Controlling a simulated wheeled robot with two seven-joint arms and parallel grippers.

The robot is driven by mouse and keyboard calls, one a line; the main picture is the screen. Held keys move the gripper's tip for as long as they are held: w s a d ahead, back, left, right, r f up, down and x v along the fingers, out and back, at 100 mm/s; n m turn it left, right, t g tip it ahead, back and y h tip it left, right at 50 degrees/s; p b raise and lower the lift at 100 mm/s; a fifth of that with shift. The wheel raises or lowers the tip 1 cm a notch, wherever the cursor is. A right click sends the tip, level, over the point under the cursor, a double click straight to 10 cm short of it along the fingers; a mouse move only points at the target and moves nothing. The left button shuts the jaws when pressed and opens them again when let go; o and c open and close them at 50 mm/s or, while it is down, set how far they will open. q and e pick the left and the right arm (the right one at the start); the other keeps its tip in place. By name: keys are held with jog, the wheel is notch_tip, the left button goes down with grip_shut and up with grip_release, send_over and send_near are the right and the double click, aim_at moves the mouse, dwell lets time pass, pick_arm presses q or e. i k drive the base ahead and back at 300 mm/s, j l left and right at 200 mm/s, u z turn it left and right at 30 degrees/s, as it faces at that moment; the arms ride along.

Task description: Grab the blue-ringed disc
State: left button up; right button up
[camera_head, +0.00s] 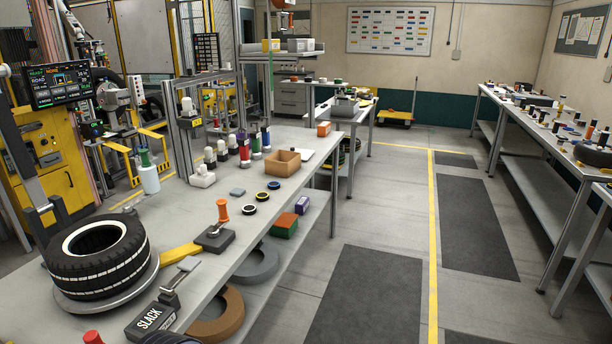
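The blue-ringed disc (274,185) is a small dark disc lying flat on the grey workbench (240,247), near its right edge. Two similar dark discs lie in a row nearer to me: a yellow-ringed disc (262,196) and a disc with a pale ring (249,209). The blue-ringed disc is apart from both and nothing covers it. Neither of my grippers can be made out in this view. A dark rounded shape shows at the bottom edge, too cut off to identify.
An orange-handled clamp (217,228) stands nearer than the discs. A tyre (98,248) lies on a round plate at the left, with a SLACK-labelled device (152,318) in front. The floor right of the bench is clear.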

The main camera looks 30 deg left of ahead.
aim_at(273, 185)
jog(key=i+l+u, duration=0.15)
jog(key=i+u, duration=0.35)
jog(key=i, duration=1)
jog(key=i+u, duration=0.4)
jog(key=i+l+u, duration=0.3)
jog(key=i+u, duration=0.15)
jog(key=i+l, duration=0.05)
jog(key=i, duration=0.1)
